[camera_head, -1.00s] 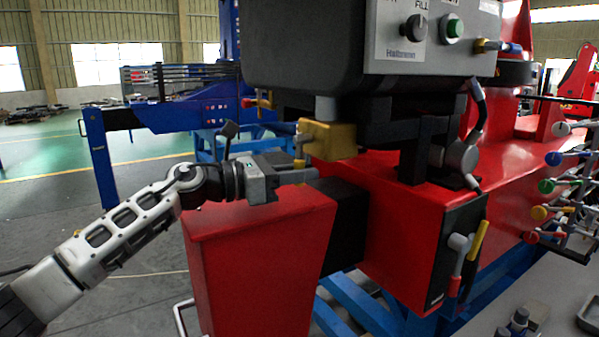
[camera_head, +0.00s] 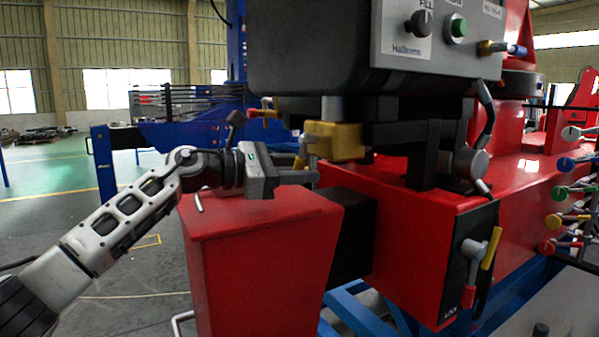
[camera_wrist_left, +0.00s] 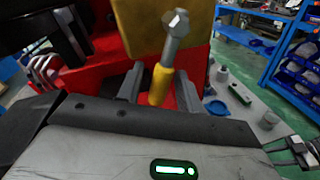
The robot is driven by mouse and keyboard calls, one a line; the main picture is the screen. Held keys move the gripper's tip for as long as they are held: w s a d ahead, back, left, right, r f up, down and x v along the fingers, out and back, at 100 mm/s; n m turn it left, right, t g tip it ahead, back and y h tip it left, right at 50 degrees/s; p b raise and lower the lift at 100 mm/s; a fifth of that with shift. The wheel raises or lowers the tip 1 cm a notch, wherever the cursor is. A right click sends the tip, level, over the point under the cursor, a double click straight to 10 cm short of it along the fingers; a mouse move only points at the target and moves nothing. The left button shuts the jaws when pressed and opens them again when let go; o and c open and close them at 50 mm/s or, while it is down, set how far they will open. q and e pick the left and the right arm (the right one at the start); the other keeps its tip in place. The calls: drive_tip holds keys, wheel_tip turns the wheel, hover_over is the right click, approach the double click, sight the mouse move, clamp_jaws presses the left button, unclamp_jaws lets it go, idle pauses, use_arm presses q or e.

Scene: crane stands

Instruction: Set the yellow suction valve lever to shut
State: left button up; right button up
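The yellow valve block (camera_head: 345,141) sits under the dark control box, above the red cabinet. The suction valve lever, with a grey stem and yellow sleeve, shows small beside the block (camera_head: 300,158) in the head view. In the left wrist view the lever's yellow sleeve (camera_wrist_left: 161,86) stands between my left gripper's fingers (camera_wrist_left: 159,92), with gaps visible on both sides. My left gripper (camera_head: 303,172) is open around the lever, just above the red cabinet top, and holds nothing firmly.
A red cabinet (camera_head: 262,270) stands directly below my left gripper. The control box (camera_head: 310,45) overhangs the valve. Another yellow-handled lever (camera_head: 491,249) is on the black panel at right. Several coloured levers (camera_head: 568,192) line the far right. Open floor lies at left.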

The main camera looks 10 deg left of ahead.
drive_tip(key=shift+f, duration=0.1)
use_arm(q)
drive_tip(key=shift+a, duration=0.15)
drive_tip(key=shift+s+a, duration=0.2)
drive_tip(key=shift+a, duration=0.15)
drive_tip(key=b+v, duration=0.3)
drive_tip(key=v, duration=1)
drive_tip(key=shift+s+a, duration=0.1)
drive_tip(key=shift+a, duration=0.3)
drive_tip(key=shift+s+a+r, duration=0.1)
drive_tip(key=shift+s+a, duration=0.2)
drive_tip(key=shift+a, duration=0.2)
use_arm(e)
drive_tip(key=shift+w+a+f, duration=0.1)
drive_tip(key=shift+a+f, duration=0.1)
drive_tip(key=shift+f, duration=0.3)
